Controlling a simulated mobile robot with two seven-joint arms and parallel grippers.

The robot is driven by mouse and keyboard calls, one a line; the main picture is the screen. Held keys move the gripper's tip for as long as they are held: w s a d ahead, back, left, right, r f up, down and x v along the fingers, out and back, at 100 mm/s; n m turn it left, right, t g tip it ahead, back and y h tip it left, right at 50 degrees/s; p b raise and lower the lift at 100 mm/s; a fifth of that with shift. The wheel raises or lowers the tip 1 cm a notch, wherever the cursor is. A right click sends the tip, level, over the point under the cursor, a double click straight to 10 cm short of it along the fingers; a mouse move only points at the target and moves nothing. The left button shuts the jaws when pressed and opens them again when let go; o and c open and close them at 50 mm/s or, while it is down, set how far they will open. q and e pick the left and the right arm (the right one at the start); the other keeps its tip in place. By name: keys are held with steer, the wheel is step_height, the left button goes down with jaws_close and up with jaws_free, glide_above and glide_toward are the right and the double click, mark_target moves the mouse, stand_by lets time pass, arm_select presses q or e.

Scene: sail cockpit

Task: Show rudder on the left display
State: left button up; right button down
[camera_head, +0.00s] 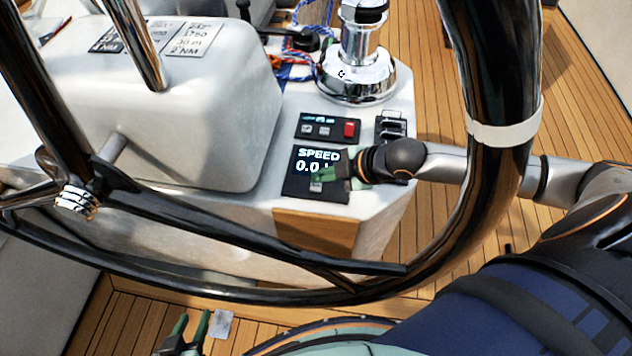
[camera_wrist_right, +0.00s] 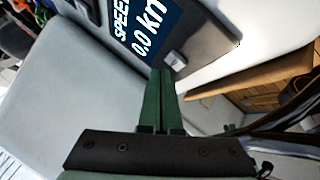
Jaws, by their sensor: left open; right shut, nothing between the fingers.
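A dark display (camera_head: 301,160) on the white console reads "SPEED" and "0.0". It also shows in the right wrist view (camera_wrist_right: 150,28), where the unit "kn" is partly cut off. A small grey button (camera_wrist_right: 174,58) sits at the display's lower edge. My right gripper (camera_head: 320,178) is shut and empty, its green fingertips over the display's lower part. In the right wrist view the fingertips (camera_wrist_right: 160,72) are close beside the button; I cannot tell if they touch it. My left gripper (camera_head: 190,325) is open and empty, low over the deck.
A large black steering wheel (camera_head: 200,212) crosses the view in front of the console. A panel with a red switch (camera_head: 349,130) is just above the display. A chrome winch (camera_head: 358,75) stands behind. Two placards or screens (camera_head: 192,38) with text are on the white pod.

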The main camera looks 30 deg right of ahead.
mark_target(322, 186)
step_height(322, 186, up, 5)
steer(key=p, duration=0.6)
steer(key=shift+r, duration=0.1)
steer(key=shift+s, duration=0.1)
stand_by(2.4)
